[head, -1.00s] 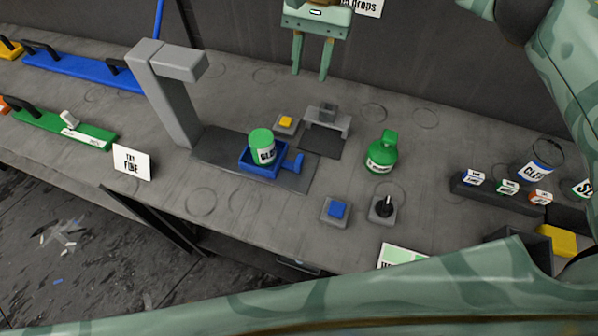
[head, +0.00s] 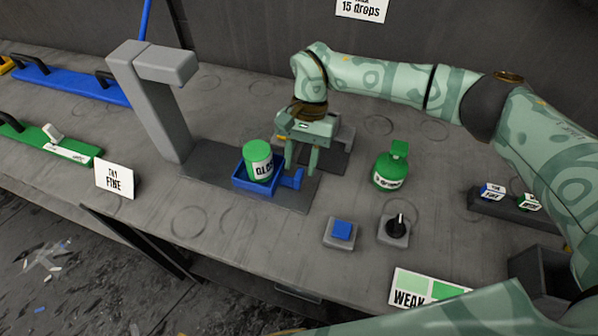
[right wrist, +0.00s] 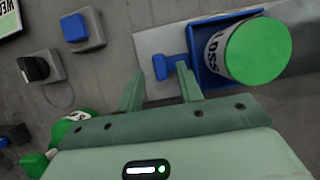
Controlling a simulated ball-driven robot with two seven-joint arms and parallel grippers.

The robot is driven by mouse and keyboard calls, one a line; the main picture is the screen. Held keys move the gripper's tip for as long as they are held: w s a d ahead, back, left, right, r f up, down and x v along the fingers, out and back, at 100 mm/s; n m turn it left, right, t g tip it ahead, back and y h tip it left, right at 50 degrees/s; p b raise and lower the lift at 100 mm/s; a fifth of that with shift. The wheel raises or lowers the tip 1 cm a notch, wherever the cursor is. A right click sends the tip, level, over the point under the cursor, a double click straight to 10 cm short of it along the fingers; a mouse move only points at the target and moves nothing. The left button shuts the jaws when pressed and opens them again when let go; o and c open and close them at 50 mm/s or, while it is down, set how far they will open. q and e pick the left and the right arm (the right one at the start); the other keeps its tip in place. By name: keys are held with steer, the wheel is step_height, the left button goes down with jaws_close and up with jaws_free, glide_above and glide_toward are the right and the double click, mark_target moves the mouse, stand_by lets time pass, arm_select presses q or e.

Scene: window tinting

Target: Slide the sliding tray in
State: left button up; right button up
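The tray's blue handle (head: 293,179) points right. In the right wrist view the handle (right wrist: 172,64) shows just beyond my fingertips, and the tray (right wrist: 207,76) lies to its right. Contact cannot be told. My left gripper is out of view.
A green bottle (head: 389,168) stands right of my right gripper. A blue button (head: 341,230) and a black knob (head: 396,226) are nearer the front edge. A "try fine" card (head: 115,179) stands at left. My right arm covers the back right.

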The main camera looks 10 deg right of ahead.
mark_target(299, 173)
steer(key=shift+x, duration=1.85)
steer(key=shift+c, duration=0.3)
